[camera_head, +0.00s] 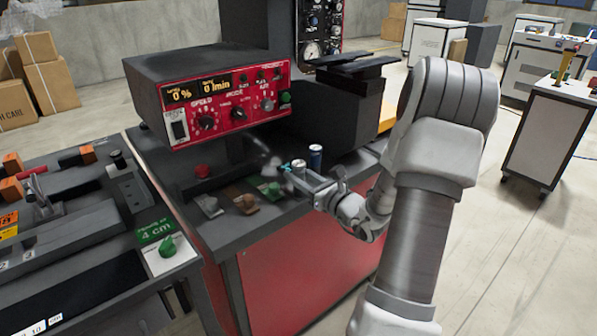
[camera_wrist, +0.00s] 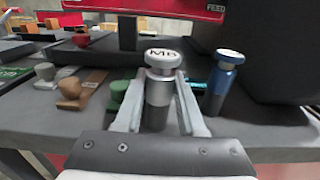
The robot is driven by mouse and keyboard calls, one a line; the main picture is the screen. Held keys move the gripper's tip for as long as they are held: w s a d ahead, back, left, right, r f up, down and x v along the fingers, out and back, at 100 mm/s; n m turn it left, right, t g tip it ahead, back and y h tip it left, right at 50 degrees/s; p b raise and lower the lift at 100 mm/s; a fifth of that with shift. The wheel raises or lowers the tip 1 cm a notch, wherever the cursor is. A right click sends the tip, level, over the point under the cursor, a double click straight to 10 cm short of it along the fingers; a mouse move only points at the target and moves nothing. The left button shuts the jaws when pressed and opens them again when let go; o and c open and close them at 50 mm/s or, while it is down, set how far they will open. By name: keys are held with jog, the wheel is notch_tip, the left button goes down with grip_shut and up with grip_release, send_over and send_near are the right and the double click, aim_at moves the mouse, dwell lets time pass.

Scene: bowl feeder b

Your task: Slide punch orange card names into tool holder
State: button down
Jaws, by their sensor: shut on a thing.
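A silver punch (camera_wrist: 162,58) with a white cap stands upright between the fingers of my gripper (camera_wrist: 158,92) in the wrist view. The cap's mark looks like M6 or M8. My gripper is shut on this punch; in the head view it is at the right bench's edge (camera_head: 297,178). A blue punch (camera_wrist: 223,78) with a white cap stands just to the right, apart from my fingers; it also shows in the head view (camera_head: 315,158). An orange card (camera_head: 8,221) lies at the far left; its words are too small to read. I cannot tell which fixture is the tool holder.
Green, brown and grey knobbed pieces stand left of my gripper, the brown one (camera_wrist: 72,90) in the wrist view. A red control box (camera_head: 235,105) overhangs the bench behind. A green card (camera_head: 156,231) lies on the left bench.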

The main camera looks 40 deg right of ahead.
aim_at(303, 168)
jog(key=shift+r, duration=0.25)
jog(key=shift+r+p, duration=1.3)
jog(key=shift+r, duration=0.05)
jog(key=shift+a+f, duration=0.1)
